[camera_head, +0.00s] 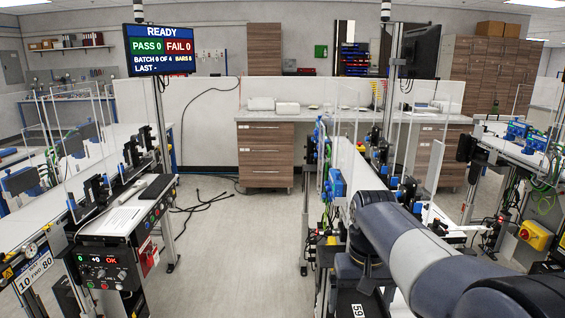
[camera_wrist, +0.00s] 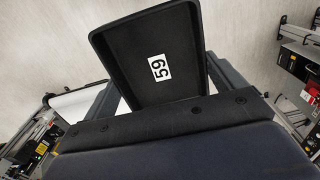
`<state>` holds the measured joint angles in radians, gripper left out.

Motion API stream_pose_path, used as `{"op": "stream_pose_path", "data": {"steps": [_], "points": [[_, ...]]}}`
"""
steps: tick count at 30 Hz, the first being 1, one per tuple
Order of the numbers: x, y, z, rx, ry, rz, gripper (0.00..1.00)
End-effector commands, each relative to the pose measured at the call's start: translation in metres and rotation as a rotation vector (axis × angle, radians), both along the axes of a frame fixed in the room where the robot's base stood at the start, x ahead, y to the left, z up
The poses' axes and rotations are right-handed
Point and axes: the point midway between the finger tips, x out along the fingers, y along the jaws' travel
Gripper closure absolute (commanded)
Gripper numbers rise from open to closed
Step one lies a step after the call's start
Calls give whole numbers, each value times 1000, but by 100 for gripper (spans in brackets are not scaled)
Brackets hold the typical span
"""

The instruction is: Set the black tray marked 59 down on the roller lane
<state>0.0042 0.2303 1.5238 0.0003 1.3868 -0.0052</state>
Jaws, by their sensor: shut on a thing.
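The black tray (camera_wrist: 145,45) is a shallow rectangle with a raised rim and a white label reading 59. In the wrist view it lies between the two fingers of my gripper (camera_wrist: 165,92), which is shut on its near end. Pale floor shows around the tray's far end in that view. In the head view, the tray's 59 label (camera_head: 359,310) shows at the bottom edge, below my arm; most of the tray is cut off or hidden. I cannot make out the roller lane for sure in either view.
A conveyor line with clear panels and a control box (camera_head: 110,262) stands at left. Another line (camera_head: 345,160) runs behind my arm, with blue fittings and upright posts. A yellow switch box (camera_head: 536,235) is at right. Open floor (camera_head: 235,260) lies between the lines.

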Motion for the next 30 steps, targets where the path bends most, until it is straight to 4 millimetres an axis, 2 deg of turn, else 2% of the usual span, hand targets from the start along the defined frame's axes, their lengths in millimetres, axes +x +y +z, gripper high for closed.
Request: {"op": "stream_pose_path", "data": {"steps": [11, 14, 18, 22, 24, 30], "points": [[33, 0, -56, 0, 6, -1, 37], [44, 0, -80, 0, 8, -1, 37], [62, 0, -125, 0, 10, -1, 37], [73, 1, -161, 0, 8, -1, 37], [76, 1, -175, 0, 6, -1, 37], [78, 1, -200, 0, 4, -1, 37]]}}
